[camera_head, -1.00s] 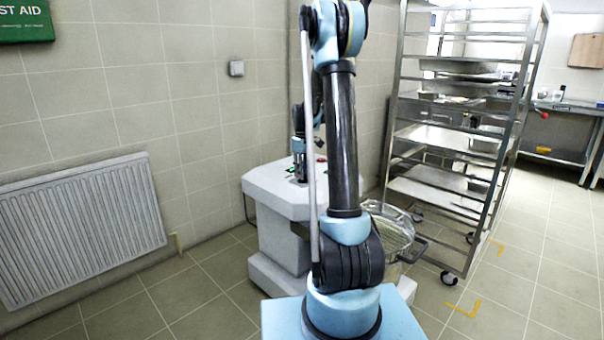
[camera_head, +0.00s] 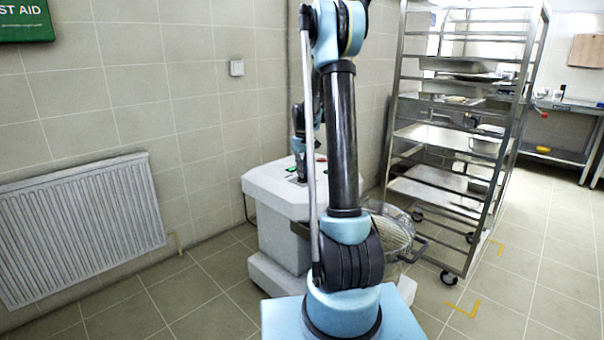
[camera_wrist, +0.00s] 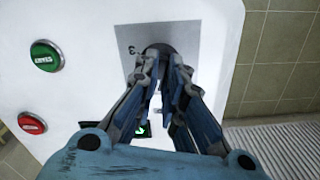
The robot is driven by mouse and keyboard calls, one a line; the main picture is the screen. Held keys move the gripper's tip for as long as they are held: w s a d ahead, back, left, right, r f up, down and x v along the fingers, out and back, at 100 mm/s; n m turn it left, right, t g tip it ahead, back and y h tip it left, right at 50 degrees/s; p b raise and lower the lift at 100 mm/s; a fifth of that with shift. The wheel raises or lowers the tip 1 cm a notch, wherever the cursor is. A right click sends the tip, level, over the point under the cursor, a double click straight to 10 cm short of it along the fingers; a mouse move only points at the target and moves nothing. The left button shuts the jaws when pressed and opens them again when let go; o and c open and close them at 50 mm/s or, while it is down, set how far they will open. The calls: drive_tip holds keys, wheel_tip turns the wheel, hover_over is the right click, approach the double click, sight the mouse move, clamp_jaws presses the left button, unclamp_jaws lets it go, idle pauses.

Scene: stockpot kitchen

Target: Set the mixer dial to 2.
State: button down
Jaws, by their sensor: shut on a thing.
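The mixer (camera_head: 282,185) stands against the tiled wall in the head view, partly behind my arm. In the wrist view its white panel (camera_wrist: 85,30) carries a grey dial plate (camera_wrist: 190,38) with a dark dial (camera_wrist: 160,50). A "3" shows on the plate, left of the dial; other marks are hidden. My gripper (camera_wrist: 163,62) is shut on the dial, its two fingers on either side of it. The dial's pointer is hidden by the fingers, so I cannot tell its setting. In the head view the gripper is too small and blocked to make out.
A green button (camera_wrist: 47,56) and a red button (camera_wrist: 32,123) sit on the panel left of the dial. A radiator (camera_head: 80,225) is on the wall at left. A wheeled tray rack (camera_head: 455,140) stands right of the mixer, near its wire-guarded bowl (camera_head: 395,235).

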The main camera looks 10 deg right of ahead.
drive_tip(key=m, duration=0.4)
drive_tip(key=shift+m, duration=2.1)
drive_tip(key=c, duration=1.7)
unclamp_jaws()
wheel_tip(320, 180, up, 12)
drive_tip(key=shift+f, duration=0.1)
